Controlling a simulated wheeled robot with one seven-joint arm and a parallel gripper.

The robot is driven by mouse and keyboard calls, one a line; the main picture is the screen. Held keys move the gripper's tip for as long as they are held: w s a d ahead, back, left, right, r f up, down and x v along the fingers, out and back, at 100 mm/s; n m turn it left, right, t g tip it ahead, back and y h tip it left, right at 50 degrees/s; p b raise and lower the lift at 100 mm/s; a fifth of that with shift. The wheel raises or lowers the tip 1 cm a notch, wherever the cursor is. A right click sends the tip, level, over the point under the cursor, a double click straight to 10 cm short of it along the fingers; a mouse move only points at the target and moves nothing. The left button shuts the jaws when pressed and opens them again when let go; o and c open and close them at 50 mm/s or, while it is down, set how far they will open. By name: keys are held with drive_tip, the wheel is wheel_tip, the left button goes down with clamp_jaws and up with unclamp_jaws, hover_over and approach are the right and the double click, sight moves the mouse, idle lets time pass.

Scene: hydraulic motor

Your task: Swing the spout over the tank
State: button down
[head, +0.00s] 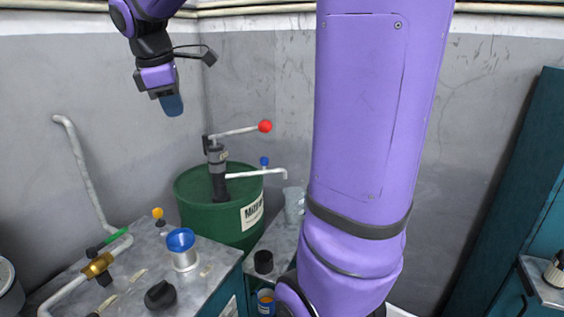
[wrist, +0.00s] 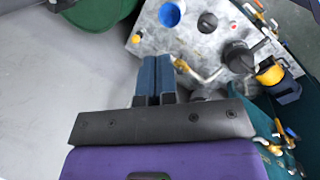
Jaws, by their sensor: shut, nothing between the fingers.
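A pale spout (head: 258,173) runs right from the hand pump (head: 217,165) on the green drum (head: 196,211), its tip bent down beside the drum. The pump's lever has a red knob (head: 265,126). A metal cup with a blue inside (head: 182,249) stands on the metal bench top, left of the spout tip; I cannot tell whether it is the tank's opening. It also shows in the wrist view (wrist: 170,14). My gripper (head: 172,106) is shut and empty, high up and left of the pump, apart from everything. In the wrist view its blue fingers (wrist: 156,76) lie together.
The bench (head: 216,270) holds a brass valve with a green handle (head: 98,265), a black knob (head: 160,295) and a yellow knob (head: 158,213). A grey jug (head: 293,205) and black cup (head: 263,262) stand right of the drum. My purple arm hides the middle right.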

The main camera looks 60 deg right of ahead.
drive_tip(key=w+d+f+n+g+y, duration=0.1)
drive_tip(key=w+d+f+n, duration=0.2)
drive_tip(key=w+d, duration=0.35)
drive_tip(key=w+d+f+n+g, duration=0.15)
drive_tip(key=w+d+n, duration=0.25)
drive_tip(key=d, duration=0.5)
drive_tip(key=w+d+f+n+g+y, duration=0.1)
drive_tip(key=w+d+f+n, duration=0.2)
drive_tip(key=w+d, duration=0.35)
drive_tip(key=s+d+f+n+y, duration=0.1)
drive_tip(key=s+d+f, duration=0.2)
drive_tip(key=d, duration=0.6)
drive_tip(key=s+d+f+n+y, duration=0.1)
drive_tip(key=d+f, duration=0.4)
drive_tip(key=d, duration=0.5)
drive_tip(key=s+d+f+n+y, duration=0.1)
drive_tip(key=s+d+f+n, duration=0.2)
drive_tip(key=d, duration=0.6)
drive_tip(key=shift+s+d+f, duration=0.2)
drive_tip(key=shift+s+f, duration=0.8)
drive_tip(key=shift+s, duration=0.05)
drive_tip(key=shift+t, duration=0.25)
